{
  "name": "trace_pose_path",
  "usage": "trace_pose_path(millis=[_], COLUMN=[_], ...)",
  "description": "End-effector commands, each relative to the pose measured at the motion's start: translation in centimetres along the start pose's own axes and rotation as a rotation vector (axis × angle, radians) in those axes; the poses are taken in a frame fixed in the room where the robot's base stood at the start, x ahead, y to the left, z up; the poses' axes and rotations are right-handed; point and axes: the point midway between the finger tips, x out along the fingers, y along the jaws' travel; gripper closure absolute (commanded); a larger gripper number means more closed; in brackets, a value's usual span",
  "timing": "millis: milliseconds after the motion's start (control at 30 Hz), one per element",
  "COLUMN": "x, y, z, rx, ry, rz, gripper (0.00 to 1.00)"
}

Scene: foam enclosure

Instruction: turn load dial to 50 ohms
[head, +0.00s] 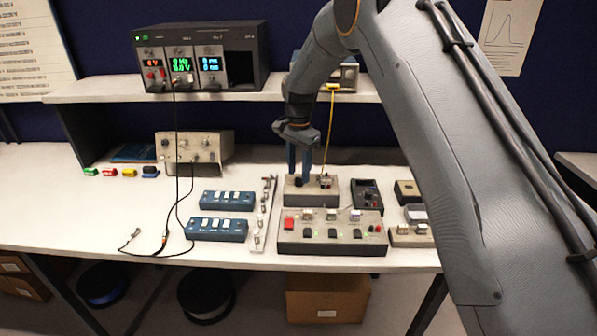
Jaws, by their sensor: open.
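A grey box (311,196) stands on the bench behind the wide switch panel. A small dark knob (298,182) sits on its top, and it may be the load dial; its scale is too small to read. A yellow lead plugs in at the box's right side. My gripper (299,174) points down over the left part of this box, with its blue fingers apart. The fingertips are close to the dark knob, one on each side as seen here. I cannot tell whether they touch it.
The switch panel (331,233) lies in front of the box. A dark meter (367,195) stands close to its right. Blue switch boxes (217,229) and a metal rail (264,215) lie left. A yellow cable (329,130) hangs from the shelf (110,97) beside my gripper.

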Motion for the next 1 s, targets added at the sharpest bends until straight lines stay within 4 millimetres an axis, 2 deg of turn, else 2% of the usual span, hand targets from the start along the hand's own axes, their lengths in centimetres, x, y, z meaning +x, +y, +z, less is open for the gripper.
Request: trace_pose_path(millis=[200, 467, 733, 1000], x=[1.6, 1.9, 1.9, 1.9], y=[0.0, 0.0, 0.0, 0.0], z=[0.0, -0.1, -0.1, -0.1], rx=[0.000, 0.000, 0.000, -0.027], ry=[0.000, 0.001, 0.001, 0.001], rz=[0.000, -0.001, -0.001, -0.001], gripper=[0.59, 0.59, 1.00, 1.00])
